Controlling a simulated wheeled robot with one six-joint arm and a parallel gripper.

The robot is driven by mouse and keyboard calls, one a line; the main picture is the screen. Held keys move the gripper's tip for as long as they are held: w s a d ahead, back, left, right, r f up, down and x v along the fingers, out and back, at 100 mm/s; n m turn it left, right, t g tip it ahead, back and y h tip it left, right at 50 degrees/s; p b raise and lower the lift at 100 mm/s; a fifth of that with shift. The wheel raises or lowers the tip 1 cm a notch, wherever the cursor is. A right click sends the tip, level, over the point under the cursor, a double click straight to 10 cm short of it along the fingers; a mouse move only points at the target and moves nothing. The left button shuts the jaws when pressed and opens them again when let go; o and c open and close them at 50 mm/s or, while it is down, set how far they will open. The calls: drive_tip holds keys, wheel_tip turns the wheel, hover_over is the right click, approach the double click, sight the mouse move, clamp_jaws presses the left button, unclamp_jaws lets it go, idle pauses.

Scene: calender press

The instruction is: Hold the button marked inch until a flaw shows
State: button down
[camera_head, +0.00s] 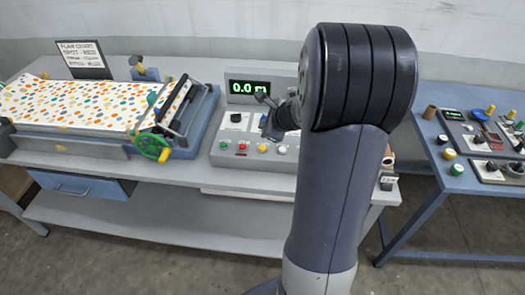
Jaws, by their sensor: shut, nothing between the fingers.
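The control box (213,153) stands on the grey bench, with a row of small coloured buttons on its front. I see a red button (243,146), a yellow button (262,148) and a pale button (281,150); their labels are too small to read, so I cannot tell which is marked inch. My gripper (269,128) shows partly, small and dark, above the right part of the box; it is shut and empty. My arm hides the box's right side. The spotted sheet (75,103) lies on the press at left; no clear flaw stands out.
A flaw chart sign (83,59) stands behind the press. A green handwheel (152,147) is at the press's front. A blue side table (459,184) at right holds knobs and panels.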

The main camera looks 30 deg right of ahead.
sight(265, 150)
drive_tip(key=shift+f+b, duration=2.55)
drive_tip(key=shift+f, duration=0.65)
drive_tip(key=shift+f+b, duration=0.4)
drive_tip(key=shift+b, duration=0.1)
drive_tip(key=shift+f+b, duration=0.35)
drive_tip(key=shift+r, duration=0.1)
idle(1.7)
drive_tip(key=shift+r+p, duration=0.7)
drive_tip(key=shift+r, duration=0.05)
wheel_tip(265, 150, up, 5)
drive_tip(key=p, duration=0.4)
drive_tip(key=shift+p, duration=0.3)
